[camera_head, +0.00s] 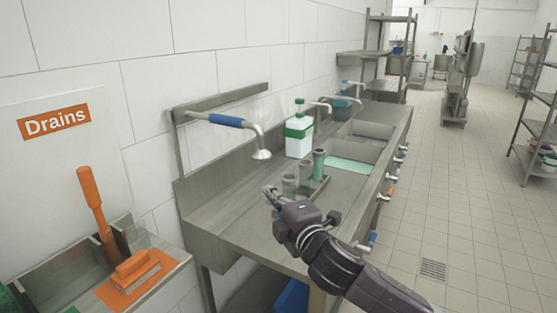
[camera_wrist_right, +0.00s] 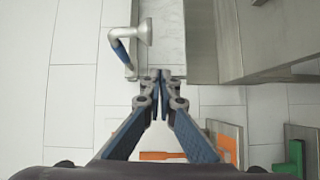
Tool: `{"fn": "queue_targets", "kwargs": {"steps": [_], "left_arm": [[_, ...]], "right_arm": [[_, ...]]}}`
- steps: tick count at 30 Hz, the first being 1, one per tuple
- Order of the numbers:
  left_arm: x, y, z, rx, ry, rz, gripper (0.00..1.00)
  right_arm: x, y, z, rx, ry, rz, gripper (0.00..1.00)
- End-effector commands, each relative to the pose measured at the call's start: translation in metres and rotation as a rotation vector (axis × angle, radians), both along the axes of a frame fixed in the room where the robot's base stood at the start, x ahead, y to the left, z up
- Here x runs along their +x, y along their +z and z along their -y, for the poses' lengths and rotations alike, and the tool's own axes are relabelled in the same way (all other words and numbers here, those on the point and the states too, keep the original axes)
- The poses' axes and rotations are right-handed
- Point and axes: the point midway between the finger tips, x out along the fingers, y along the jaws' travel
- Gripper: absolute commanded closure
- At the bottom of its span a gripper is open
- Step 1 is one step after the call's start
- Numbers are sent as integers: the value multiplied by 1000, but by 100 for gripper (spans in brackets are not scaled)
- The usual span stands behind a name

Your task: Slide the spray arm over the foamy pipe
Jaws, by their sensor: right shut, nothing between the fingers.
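The spray arm (camera_head: 228,121) reaches out from the wall rail, with a blue sleeve and a grey downturned spray head (camera_head: 261,154). It also shows in the right wrist view (camera_wrist_right: 122,50), left of the fingertips. Upright cylinders stand on the counter to the right of the spray head: a greenish one (camera_head: 319,163) and greyer ones, including the nearest (camera_head: 290,184). I cannot tell which is the foamy pipe; no foam is clear. My right gripper (camera_head: 268,190) is shut and empty, below the spray head and just left of the nearest cylinder. Its fingertips (camera_wrist_right: 160,75) meet. My left gripper is not in view.
A white and green bottle (camera_head: 299,132) stands behind the cylinders. Sink basins (camera_head: 350,153) lie beyond, with taps along the front edge. An orange brush (camera_head: 135,266) and an orange-handled tool (camera_head: 95,205) are at lower left.

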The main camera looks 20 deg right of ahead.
Motion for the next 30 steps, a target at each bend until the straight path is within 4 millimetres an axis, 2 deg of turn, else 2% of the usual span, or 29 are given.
{"fn": "queue_targets", "kwargs": {"steps": [1, 3, 8, 14, 24, 30], "left_arm": [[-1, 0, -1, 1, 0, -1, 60], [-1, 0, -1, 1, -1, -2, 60], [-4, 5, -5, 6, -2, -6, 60], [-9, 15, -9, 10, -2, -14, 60], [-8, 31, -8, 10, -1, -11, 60], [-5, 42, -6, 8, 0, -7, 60]], "right_arm": [[-4, 10, -3, -15, 7, 18, 100], [-6, 17, -5, -26, 11, 30, 100], [6, 21, -6, -28, 10, 33, 100], [38, 22, -9, -25, 10, 32, 100], [94, 21, -14, -25, 12, 31, 100], [114, 20, 6, -26, 10, 30, 100]]}}
